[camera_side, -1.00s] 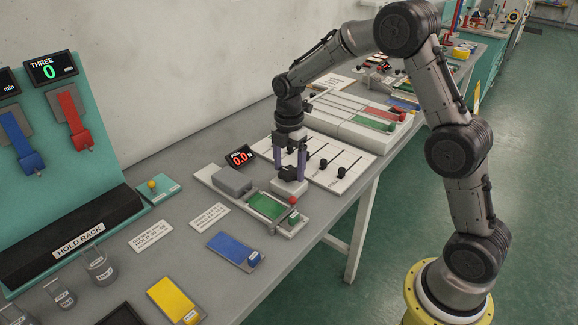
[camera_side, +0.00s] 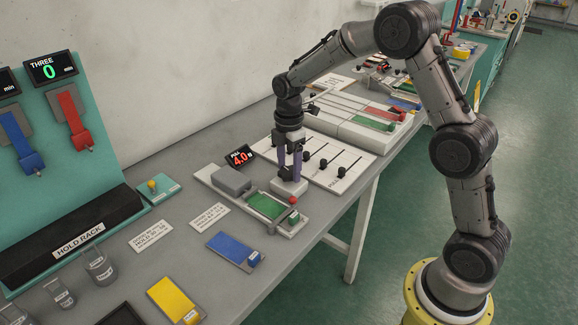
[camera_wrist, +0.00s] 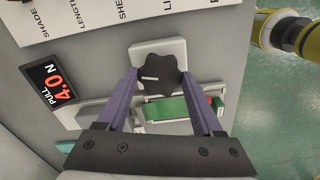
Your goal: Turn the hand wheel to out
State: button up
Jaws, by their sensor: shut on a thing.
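The hand wheel (camera_wrist: 158,72) is a black lobed knob with a white mark on its left side. It sits on a white block (camera_wrist: 176,47), which also shows under my gripper in the side view (camera_side: 289,188). My gripper (camera_wrist: 160,78) is shut on the wheel, with one purple finger on each side of it. In the side view my gripper (camera_side: 289,176) points down over the block, and the wheel is mostly hidden by the fingers. A small display (camera_wrist: 54,84) beside it reads PULL 4.0 N; it also shows in the side view (camera_side: 240,157).
A grey and green strip device (camera_side: 267,206) with a red knob (camera_side: 293,200) stands just in front of the wheel. A white panel with black sliders (camera_side: 342,172) is close on the right. Blue (camera_side: 235,250) and yellow (camera_side: 175,301) plates lie nearer the front.

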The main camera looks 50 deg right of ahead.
jog(key=m, duration=0.3)
jog(key=shift+m, duration=0.3)
jog(key=m, duration=0.4)
jog(key=shift+r+m, duration=0.1)
jog(key=shift+m, duration=0.2)
jog(key=m, duration=0.3)
jog(key=shift+m, duration=0.3)
jog(key=m, duration=0.4)
jog(key=shift+m, duration=0.3)
jog(key=m, duration=1.2)
jog(key=shift+m, duration=2.2)
